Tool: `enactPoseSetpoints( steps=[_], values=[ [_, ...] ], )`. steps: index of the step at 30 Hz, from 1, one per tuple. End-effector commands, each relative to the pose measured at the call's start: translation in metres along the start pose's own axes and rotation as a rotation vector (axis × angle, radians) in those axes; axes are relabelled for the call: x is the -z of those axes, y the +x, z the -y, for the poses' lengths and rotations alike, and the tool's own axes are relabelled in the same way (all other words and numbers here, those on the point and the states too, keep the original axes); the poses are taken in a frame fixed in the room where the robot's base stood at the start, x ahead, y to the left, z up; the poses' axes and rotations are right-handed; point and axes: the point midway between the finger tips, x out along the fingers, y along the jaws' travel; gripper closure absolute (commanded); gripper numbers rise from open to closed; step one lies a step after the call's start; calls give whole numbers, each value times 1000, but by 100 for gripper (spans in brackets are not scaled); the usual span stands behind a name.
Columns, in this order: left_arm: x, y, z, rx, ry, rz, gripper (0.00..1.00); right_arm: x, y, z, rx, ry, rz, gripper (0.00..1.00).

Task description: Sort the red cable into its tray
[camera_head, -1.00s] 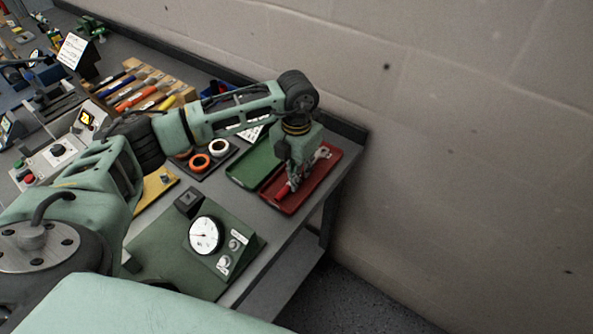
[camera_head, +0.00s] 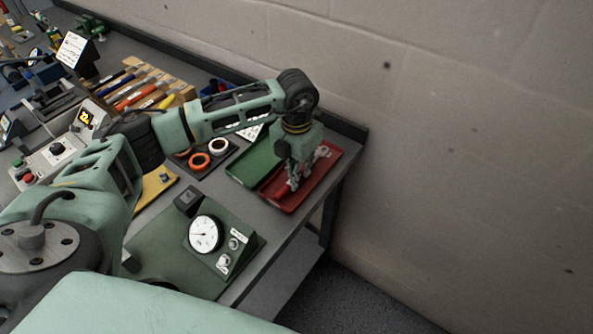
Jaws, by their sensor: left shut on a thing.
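The red tray (camera_head: 318,178) lies at the right end of the bench, beside the green tray (camera_head: 248,170). My left gripper (camera_head: 292,187) points down over the red tray, low and close to its floor. It is shut on the red cable (camera_head: 281,190), of which a small red end shows at the fingers' left side. The gripper hides most of the cable, and I cannot tell whether the cable touches the tray. My right gripper is not in view.
A green panel with a round white gauge (camera_head: 205,234) stands at the bench front. Tape rolls (camera_head: 199,160) lie left of the green tray. A wooden rack (camera_head: 150,87) of coloured-handled tools is further back. The wall rises close behind the trays.

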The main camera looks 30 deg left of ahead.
Motion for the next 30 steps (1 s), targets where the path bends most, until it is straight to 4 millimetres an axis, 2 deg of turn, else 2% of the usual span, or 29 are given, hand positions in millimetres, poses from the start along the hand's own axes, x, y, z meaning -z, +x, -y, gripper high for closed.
enactPoseSetpoints(
  steps=[13, 14, 20, 30],
  values=[
    [0, 4, 0, 0, 0, 1, 100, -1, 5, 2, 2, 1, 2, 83],
    [0, 4, 0, 0, 0, 1, 84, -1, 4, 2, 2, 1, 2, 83],
    [0, 4, 0, 0, 0, 1, 67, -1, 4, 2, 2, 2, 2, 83],
    [0, 3, 0, 0, 0, 0, 65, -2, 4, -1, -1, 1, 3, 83]
  ],
)
